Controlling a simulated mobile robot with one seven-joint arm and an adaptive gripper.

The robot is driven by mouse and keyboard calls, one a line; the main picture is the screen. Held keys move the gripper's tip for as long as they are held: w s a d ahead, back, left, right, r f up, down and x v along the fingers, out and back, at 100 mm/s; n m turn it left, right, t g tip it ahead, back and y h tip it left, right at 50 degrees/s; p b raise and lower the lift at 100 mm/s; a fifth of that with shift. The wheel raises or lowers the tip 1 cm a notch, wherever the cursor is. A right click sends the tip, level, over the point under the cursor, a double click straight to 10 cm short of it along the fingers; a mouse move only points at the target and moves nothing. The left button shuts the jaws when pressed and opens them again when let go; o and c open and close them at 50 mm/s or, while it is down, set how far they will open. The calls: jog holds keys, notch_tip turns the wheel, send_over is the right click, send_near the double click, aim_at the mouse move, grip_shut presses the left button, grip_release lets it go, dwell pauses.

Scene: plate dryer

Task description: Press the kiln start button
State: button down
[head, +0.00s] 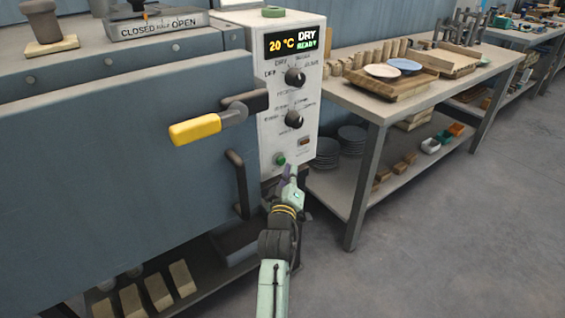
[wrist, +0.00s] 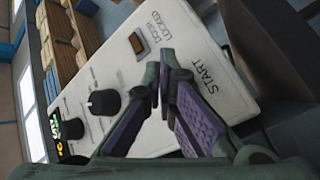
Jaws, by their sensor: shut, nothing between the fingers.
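The green start button (head: 280,159) is low on the white control panel (head: 272,110) of the kiln. My gripper (head: 287,173) is shut and empty, just below and right of the button in the head view. In the wrist view my gripper's purple-padded fingers (wrist: 163,82) are in front of the panel (wrist: 120,75). The START label (wrist: 206,78) shows beside them, but the button is hidden there. I cannot tell whether the fingertips touch the panel. The display (head: 294,42) reads 20 °C, DRY, READY.
The blue-grey kiln door (head: 110,170) has a yellow-gripped handle (head: 195,130) and a dark bar handle (head: 237,180) near the panel. Two black knobs (head: 295,77) and a brown DOOR LOCKED light (wrist: 137,43) are on the panel. A workbench (head: 350,100) stands at right; floor is open in front.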

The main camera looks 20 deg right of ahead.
jog(key=shift+w, duration=0.15)
jog(key=shift+w+a, duration=0.15)
jog(key=shift+w, duration=0.1)
jog(key=shift+w+a, duration=0.15)
jog(key=shift+w, duration=0.35)
dwell(0.8)
dwell(0.4)
jog(key=shift+s+d, duration=0.3)
jog(key=shift+s, duration=0.6)
jog(key=s+p, duration=0.1)
jog(key=s+d+p, duration=0.1)
jog(key=s, duration=0.1)
jog(key=s+p, duration=0.1)
jog(key=shift+s+d, duration=0.35)
dwell(0.4)
